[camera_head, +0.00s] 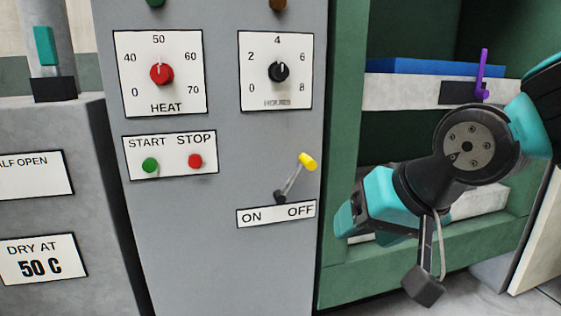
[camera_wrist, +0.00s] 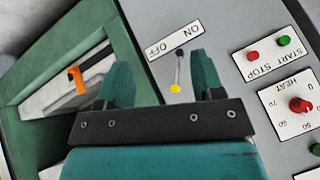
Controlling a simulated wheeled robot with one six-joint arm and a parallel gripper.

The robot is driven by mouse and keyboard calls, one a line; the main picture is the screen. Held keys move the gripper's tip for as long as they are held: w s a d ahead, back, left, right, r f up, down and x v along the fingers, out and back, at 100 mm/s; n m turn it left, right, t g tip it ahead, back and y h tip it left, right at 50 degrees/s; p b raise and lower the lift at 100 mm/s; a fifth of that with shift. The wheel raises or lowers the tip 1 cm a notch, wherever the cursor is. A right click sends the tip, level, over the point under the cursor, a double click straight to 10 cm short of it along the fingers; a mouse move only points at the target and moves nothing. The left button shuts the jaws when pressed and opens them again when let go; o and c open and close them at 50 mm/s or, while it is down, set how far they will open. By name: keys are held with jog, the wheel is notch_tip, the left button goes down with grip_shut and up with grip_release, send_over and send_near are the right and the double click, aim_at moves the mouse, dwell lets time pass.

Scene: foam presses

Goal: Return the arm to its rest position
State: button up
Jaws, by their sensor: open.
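My arm reaches in from the right in the head view, in front of the green press. My gripper (camera_head: 350,218) is at the left end of it, partly turned from view, near the panel's right edge. In the wrist view my gripper (camera_wrist: 162,76) shows two teal fingers spread apart with nothing held. The yellow-tipped lever (camera_head: 307,162) on the grey panel (camera_head: 200,255) leans right, toward OFF. In the wrist view its yellow tip (camera_wrist: 175,88) appears between the fingers; I cannot tell the depth between them, but the head view shows the gripper apart from the lever.
The red HEAT dial (camera_head: 161,74) points near 50 and the black HOURS dial (camera_head: 279,72) near 4. The press holds a tray with a purple handle (camera_head: 482,70) under a blue slab (camera_head: 440,67). An orange handle (camera_wrist: 77,78) shows on a lower tray. A grey cabinet (camera_head: 60,210) stands left.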

jog(key=s+d+f+n+g, duration=0.1)
jog(key=s+f+n+g, duration=0.15)
jog(key=s, duration=0.35)
jog(key=s+d+f+n+g, duration=0.2)
jog(key=s+n+g, duration=0.15)
jog(key=s, duration=0.25)
notch_tip(320, 180, up, 24)
jog(key=s+p, duration=0.1)
jog(key=p, duration=2.3)
jog(key=shift+s+n+p, duration=0.25)
jog(key=shift+n+p, duration=0.05)
